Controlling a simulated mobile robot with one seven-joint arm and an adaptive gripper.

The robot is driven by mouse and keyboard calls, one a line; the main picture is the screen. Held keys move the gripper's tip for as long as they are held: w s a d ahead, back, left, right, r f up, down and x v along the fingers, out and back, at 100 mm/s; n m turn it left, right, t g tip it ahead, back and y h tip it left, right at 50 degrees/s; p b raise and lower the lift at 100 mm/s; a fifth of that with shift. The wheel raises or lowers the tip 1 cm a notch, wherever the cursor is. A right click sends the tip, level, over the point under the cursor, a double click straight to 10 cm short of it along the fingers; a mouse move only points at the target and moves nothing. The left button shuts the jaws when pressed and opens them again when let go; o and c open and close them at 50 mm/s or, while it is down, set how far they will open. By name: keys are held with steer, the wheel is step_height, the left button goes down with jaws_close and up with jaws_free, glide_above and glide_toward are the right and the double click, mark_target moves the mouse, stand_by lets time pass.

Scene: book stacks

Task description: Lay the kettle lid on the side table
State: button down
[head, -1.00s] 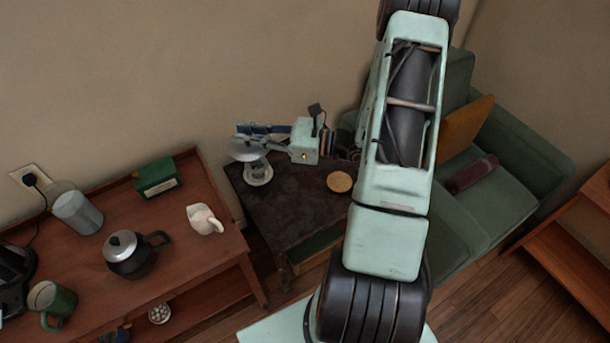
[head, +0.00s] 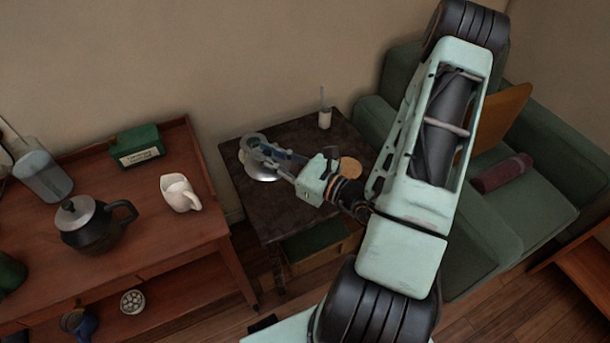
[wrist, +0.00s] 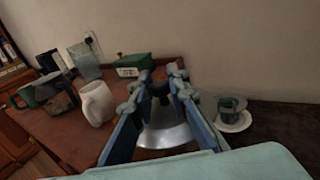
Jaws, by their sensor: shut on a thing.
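My gripper (head: 257,146) is shut on the kettle lid (head: 262,173), a shiny silver dome, over the left part of the dark side table (head: 300,213). In the wrist view the lid (wrist: 168,136) hangs between and below the blue fingers (wrist: 160,90), with its dark knob at the fingertips. I cannot tell whether the lid touches the tabletop. A dark kettle (head: 95,232) with a silver top stands on the reddish wooden cabinet at left.
A round coaster (head: 350,167) and a small white jar (head: 325,118) are on the table. A white jug (head: 180,194) stands on the cabinet (head: 150,240). The table's front is clear.

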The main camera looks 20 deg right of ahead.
step_height(320, 180, down, 8)
steer(key=s+m+t+h+b, duration=0.1)
steer(key=s+h+b, duration=0.1)
steer(key=b, duration=0.3)
steer(key=shift+m, duration=0.3)
steer(key=w+d+f+b, duration=0.2)
steer(key=d, duration=0.2)
steer(key=w+d+f+b, duration=0.2)
steer(key=d+f+b, duration=0.1)
steer(key=d, duration=0.1)
steer(key=w+d+f+b, duration=0.2)
steer(key=d+f, duration=0.1)
steer(key=shift+w+d+f+b, duration=0.2)
steer(key=shift+d+f+b, duration=0.05)
steer(key=shift+d+b, duration=0.15)
steer(key=shift+w+d+f, duration=0.2)
steer(key=shift+d+f, duration=0.1)
steer(key=shift+f, duration=0.1)
step_height(320, 180, down, 4)
steer(key=shift+d+r+b, duration=0.15)
steer(key=shift+r+b, duration=0.1)
steer(key=shift+b, duration=0.75)
steer(key=shift+r, duration=0.15)
